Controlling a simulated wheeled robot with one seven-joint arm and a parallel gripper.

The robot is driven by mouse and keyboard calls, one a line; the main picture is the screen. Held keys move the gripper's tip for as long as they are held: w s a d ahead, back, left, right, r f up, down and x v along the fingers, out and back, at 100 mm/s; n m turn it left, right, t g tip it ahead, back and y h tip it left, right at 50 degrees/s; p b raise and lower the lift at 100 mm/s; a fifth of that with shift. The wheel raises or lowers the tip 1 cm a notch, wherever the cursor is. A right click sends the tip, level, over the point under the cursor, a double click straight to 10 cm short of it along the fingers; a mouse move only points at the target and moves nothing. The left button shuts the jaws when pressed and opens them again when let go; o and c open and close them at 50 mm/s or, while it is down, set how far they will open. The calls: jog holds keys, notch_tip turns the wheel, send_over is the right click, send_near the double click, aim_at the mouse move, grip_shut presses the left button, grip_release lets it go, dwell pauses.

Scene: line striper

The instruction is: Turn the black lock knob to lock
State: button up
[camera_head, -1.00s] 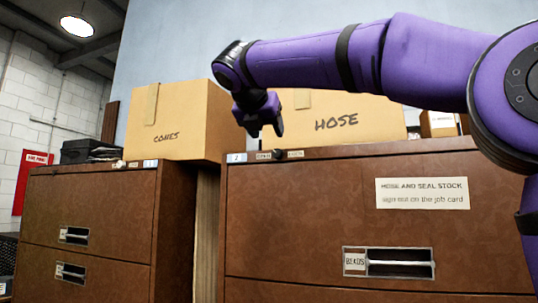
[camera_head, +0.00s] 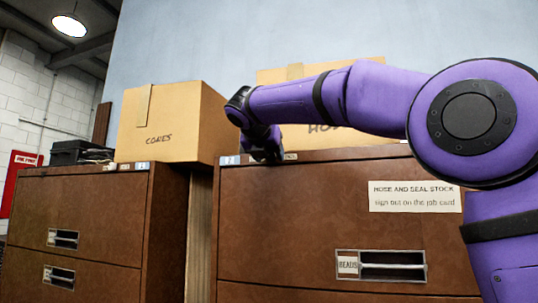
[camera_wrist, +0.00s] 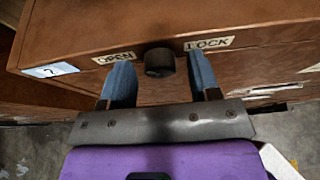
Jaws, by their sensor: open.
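The black lock knob (camera_wrist: 159,62) sits on the top front edge of the brown cabinet (camera_head: 300,230), between an OPEN label (camera_wrist: 114,58) on its left and a LOCK label (camera_wrist: 209,43) on its right in the wrist view. My gripper (camera_wrist: 160,80) is open, with one blue-grey finger either side of the knob in that view. I cannot tell whether either finger touches it. In the head view my gripper (camera_head: 266,158) is at the cabinet's upper left front edge and hides the knob.
A cardboard box marked CORES (camera_head: 158,125) stands on the left cabinet (camera_head: 80,215). Another box (camera_head: 375,140) sits behind my arm on the right cabinet. A HOSE AND SEAL STOCK label (camera_head: 414,197) and a drawer handle (camera_head: 393,265) are on the front.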

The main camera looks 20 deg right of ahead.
jog(key=c, duration=0.9)
jog(key=m, duration=0.1)
jog(key=m+t+y, duration=0.1)
jog(key=shift+s+d+m, duration=0.1)
jog(key=shift+d+m, duration=0.05)
jog(key=shift+m, duration=0.15)
jog(key=m+t+y, duration=0.1)
jog(key=m+t, duration=0.1)
jog(key=m, duration=0.1)
jog(key=shift+y, duration=0.4)
jog(key=m+t, duration=0.1)
jog(key=m, duration=0.2)
jog(key=shift+d+f+m+t+y, duration=0.1)
jog(key=shift+f+m+t+y, duration=0.1)
jog(key=shift+m+t+y, duration=0.15)
jog(key=m+t, duration=0.1)
jog(key=m, duration=0.3)
jog(key=shift+f+t, duration=0.1)
jog(key=shift+t, duration=0.25)
